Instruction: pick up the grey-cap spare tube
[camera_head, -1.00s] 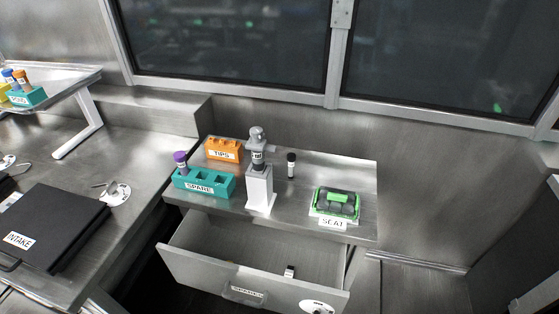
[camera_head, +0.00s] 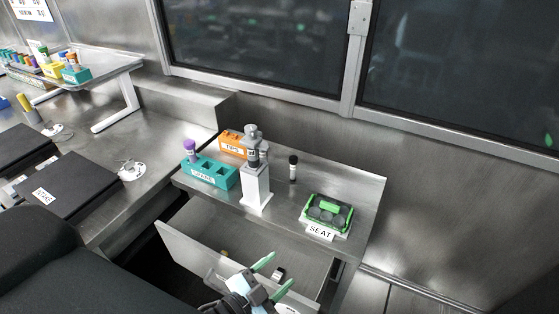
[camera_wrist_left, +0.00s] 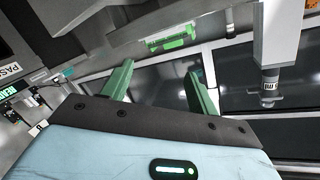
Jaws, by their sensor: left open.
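My left gripper (camera_head: 278,272) is open with pale green fingers, over the open drawer (camera_head: 190,247) in the head view. A small black-and-white item (camera_head: 279,274) shows between its fingertips, apparently down in the drawer; I cannot tell its cap colour. In the left wrist view the open fingers (camera_wrist_left: 158,72) have nothing between them. A grey-topped, labelled cylinder (camera_head: 252,143) stands on a white post (camera_head: 256,187) on the counter; it also shows in the wrist view (camera_wrist_left: 270,88). I cannot tell whether it is the grey-cap tube. My right gripper is out of view.
On the counter are a teal SPARE rack (camera_head: 222,182) with a purple-capped tube (camera_head: 189,150), an orange TIPS rack (camera_head: 232,140), a black-capped tube (camera_head: 293,168) and a green-framed SEAT unit (camera_head: 328,212). A black case (camera_head: 75,183) lies on the left bench.

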